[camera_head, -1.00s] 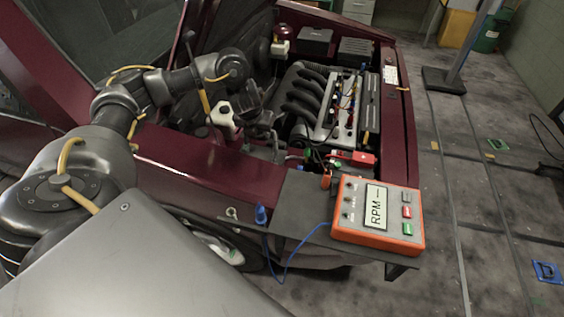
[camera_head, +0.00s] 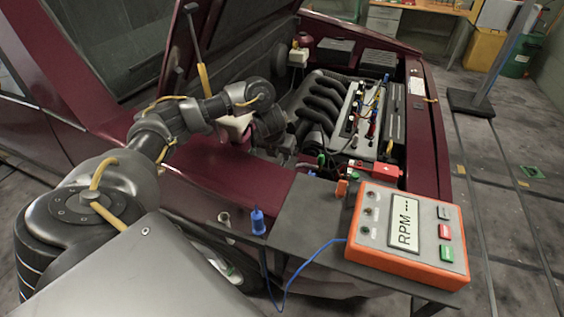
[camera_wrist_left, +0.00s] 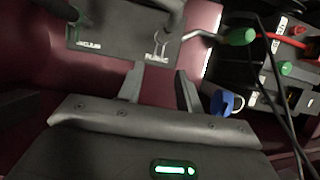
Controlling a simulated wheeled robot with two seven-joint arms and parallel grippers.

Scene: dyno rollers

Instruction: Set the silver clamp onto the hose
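My left gripper (camera_head: 268,122) is over the near side of the engine bay, small and dark in the head view. In the left wrist view its two fingers (camera_wrist_left: 158,82) stand apart with a gap between them and nothing gripped there. Ahead of the fingertips is a grey labelled panel (camera_wrist_left: 115,38), one label reading "VACUUM" and the other blurred. I cannot make out the silver clamp for certain in either view. My right gripper is not in view.
An orange RPM meter (camera_head: 408,236) sits on a grey shelf (camera_head: 305,215) at the front fender, beside a blue plug (camera_head: 258,221) with a wire. The engine (camera_head: 345,112) fills the bay. A green-tipped lever (camera_wrist_left: 240,37) and a blue clip (camera_wrist_left: 226,103) lie right of the fingers.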

